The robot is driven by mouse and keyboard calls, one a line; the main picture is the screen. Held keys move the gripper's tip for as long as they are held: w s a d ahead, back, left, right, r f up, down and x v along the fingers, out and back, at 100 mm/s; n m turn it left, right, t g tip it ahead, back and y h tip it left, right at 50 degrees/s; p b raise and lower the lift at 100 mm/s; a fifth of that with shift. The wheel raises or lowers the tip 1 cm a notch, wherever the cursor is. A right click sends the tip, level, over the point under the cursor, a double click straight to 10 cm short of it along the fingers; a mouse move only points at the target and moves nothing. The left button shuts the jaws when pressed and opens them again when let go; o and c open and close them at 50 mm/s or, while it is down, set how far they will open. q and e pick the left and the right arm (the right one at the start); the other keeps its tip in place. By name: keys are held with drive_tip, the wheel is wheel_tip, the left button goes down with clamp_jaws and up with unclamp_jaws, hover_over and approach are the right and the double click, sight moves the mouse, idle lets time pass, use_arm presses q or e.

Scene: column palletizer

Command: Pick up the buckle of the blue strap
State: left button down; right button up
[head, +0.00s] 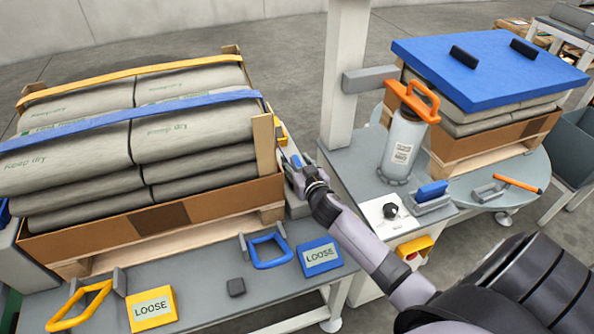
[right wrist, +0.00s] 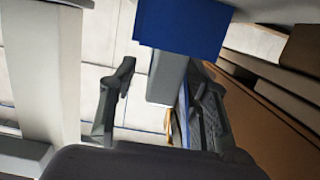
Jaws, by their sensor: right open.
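The blue strap (head: 130,118) runs across the front part of the stacked grey sacks (head: 180,138). Its right end passes over the wooden edge post (head: 264,146). My right gripper (head: 294,168) is beside that post, at the right side of the stack, close to a small blue part. In the right wrist view my right gripper (right wrist: 160,108) is open. A blue block (right wrist: 182,26) on a grey upright (right wrist: 167,76) stands ahead, between its fingers. A thin blue strip shows by the right finger. I cannot tell for sure which blue part is the buckle. My left gripper is not in view.
A yellow strap (head: 130,72) crosses the sacks farther back. Blue (head: 319,256) and yellow (head: 151,308) LOOSE blocks and two handles are on the front bench. A grey column (head: 343,80) and an orange-handled canister (head: 403,145) stand right of my gripper.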

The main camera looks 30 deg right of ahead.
clamp_jaws()
idle(0.4)
drive_tip(key=shift+r, duration=0.1)
